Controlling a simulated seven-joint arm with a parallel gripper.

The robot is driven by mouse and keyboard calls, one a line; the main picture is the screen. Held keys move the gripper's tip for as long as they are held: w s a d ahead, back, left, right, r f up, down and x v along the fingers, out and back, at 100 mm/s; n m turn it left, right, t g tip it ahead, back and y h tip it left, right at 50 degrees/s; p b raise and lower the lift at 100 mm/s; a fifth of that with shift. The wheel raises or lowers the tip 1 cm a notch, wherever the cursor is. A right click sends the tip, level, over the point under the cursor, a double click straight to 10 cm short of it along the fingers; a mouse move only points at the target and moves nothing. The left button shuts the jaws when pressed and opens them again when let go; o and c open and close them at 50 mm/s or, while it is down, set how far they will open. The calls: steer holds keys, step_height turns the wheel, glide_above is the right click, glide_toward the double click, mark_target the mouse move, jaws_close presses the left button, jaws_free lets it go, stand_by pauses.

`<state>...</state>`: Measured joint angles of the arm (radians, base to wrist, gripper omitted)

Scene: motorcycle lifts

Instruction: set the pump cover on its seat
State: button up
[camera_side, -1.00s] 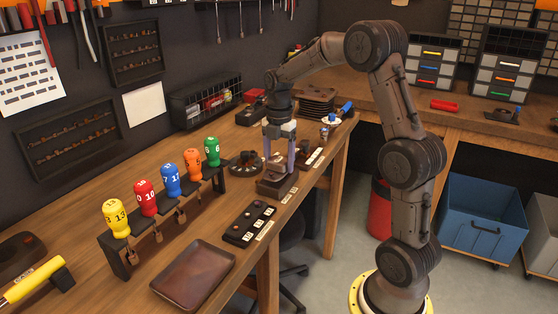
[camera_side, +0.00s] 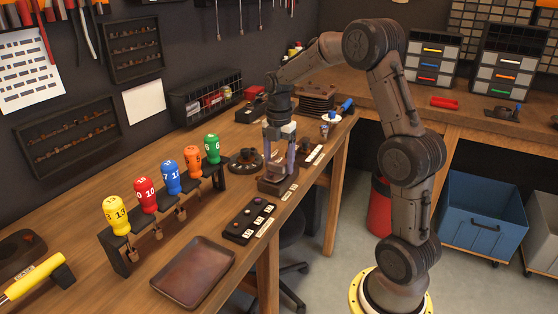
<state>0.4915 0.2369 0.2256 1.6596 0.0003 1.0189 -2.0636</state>
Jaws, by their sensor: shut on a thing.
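My gripper (camera_side: 279,163) points straight down over the workbench, with its two pale purple fingers on either side of a small dark part. I take this part to be the pump cover (camera_side: 278,167); it is mostly hidden by the fingers and hard to make out. Right below it is a dark block (camera_side: 275,188) on the bench, which looks like the seat. The fingertips are very close to the block's top. I cannot tell whether the cover touches it.
A round dark holder (camera_side: 245,161) stands just left of my gripper. A rack of screwdrivers with coloured handles (camera_side: 171,179), a black strip tray (camera_side: 249,222) and an empty brown tray (camera_side: 194,272) are nearer. The bench's front edge (camera_side: 287,212) is close on the right.

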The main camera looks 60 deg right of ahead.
steer(key=shift+f, duration=0.25)
steer(key=o, duration=1.5)
steer(key=shift+o, duration=0.2)
step_height(320, 180, up, 14)
steer(key=shift+f, duration=0.1)
